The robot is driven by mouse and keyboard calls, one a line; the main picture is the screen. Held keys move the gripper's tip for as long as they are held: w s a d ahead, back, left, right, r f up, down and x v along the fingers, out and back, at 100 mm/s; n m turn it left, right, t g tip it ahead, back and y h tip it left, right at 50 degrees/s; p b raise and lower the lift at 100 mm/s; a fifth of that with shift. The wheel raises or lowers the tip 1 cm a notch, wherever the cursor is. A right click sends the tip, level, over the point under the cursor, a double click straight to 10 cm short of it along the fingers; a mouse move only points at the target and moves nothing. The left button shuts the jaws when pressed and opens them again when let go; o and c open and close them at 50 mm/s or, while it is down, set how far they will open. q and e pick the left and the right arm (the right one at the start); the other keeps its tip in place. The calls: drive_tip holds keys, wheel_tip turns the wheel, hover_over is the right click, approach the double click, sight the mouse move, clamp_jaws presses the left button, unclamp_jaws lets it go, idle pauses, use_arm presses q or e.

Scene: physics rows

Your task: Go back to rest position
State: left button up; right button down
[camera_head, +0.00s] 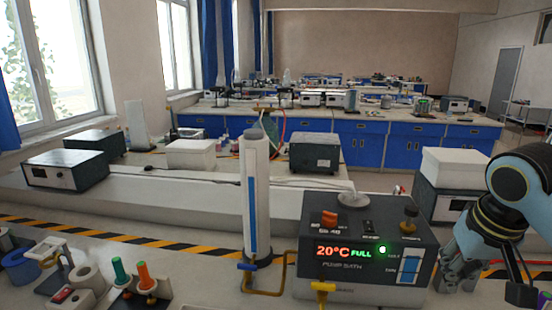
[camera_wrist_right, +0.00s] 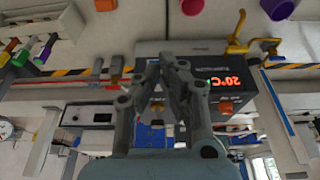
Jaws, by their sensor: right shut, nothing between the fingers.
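My right gripper (camera_head: 452,280) is at the right of the head view, pointing down beside the right side of the dark pump bath box (camera_head: 350,278). It is shut and empty. In the right wrist view its fingers (camera_wrist_right: 166,62) come together at the middle, with the pump bath (camera_wrist_right: 215,68) behind them. The pump bath display reads 20°C and FULL in lit characters. My left gripper shows in neither view.
A white box (camera_head: 455,165) sits behind my right arm.

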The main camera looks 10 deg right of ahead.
drive_tip(key=s+a+f+g+b, duration=0.1)
drive_tip(key=s+f+b, duration=0.5)
drive_tip(key=f, duration=1)
drive_tip(key=s+f+g+b, duration=0.2)
drive_tip(key=s+f+b, duration=0.4)
drive_tip(key=f, duration=1)
drive_tip(key=s+a+f+g+b, duration=0.1)
drive_tip(key=s+f+b, duration=0.55)
drive_tip(key=f, duration=0.95)
use_arm(q)
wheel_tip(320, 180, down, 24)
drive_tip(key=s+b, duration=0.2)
drive_tip(key=b, duration=0.4)
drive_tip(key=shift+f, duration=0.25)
use_arm(e)
drive_tip(key=s+a+f+n, duration=0.1)
drive_tip(key=s+f+n, duration=0.1)
drive_tip(key=s+f, duration=0.8)
drive_tip(key=s+a+f+n+t, duration=0.1)
drive_tip(key=s+f+n, duration=0.1)
drive_tip(key=s+f, duration=0.9)
drive_tip(key=shift+s+a+f+t, duration=0.2)
drive_tip(key=shift+a+f+t, duration=0.15)
drive_tip(key=shift+f, duration=0.2)
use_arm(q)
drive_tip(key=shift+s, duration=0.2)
